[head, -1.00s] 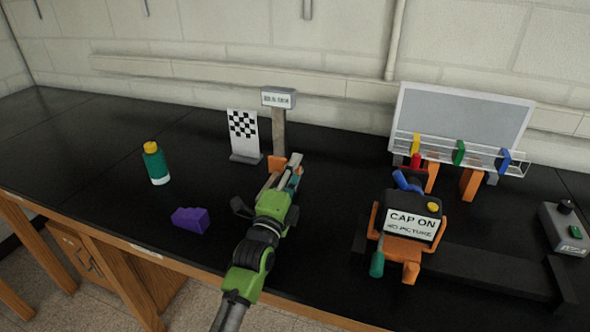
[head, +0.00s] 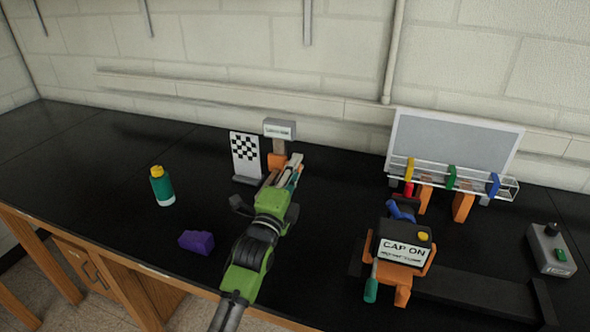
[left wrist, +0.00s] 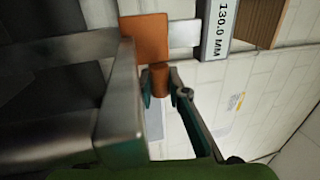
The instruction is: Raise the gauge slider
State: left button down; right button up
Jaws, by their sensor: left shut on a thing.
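The height gauge stands at the back of the bench, with a grey post (head: 279,146) and a display box (head: 280,129) on top. In the left wrist view the display (left wrist: 219,28) reads 130.0 MM. The orange slider (head: 277,162) sits high on the post, a short gap below the display. In the left wrist view the slider block (left wrist: 149,36) is around the metal post and has a round orange knob (left wrist: 158,80). My left gripper (head: 292,168) is shut on this knob; its fingertips (left wrist: 165,93) close around it. My right gripper is not in view.
A checkered board (head: 245,156) stands close left of the gauge. A green bottle (head: 162,188) and a purple block (head: 197,242) are further left. An orange device with a "CAP ON" sign (head: 401,254), a clear rack (head: 450,180) and a grey control box (head: 550,250) are at right.

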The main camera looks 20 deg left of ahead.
pick_arm(q)
jog(key=c, duration=1.9)
grip_release()
jog(key=s, duration=0.4)
jog(key=s+f, duration=0.1)
jog(key=s, duration=0.3)
jog(key=s+f, duration=0.1)
jog(key=s, duration=0.2)
jog(key=shift+s+a+f, duration=0.2)
jog(key=shift+s, duration=0.2)
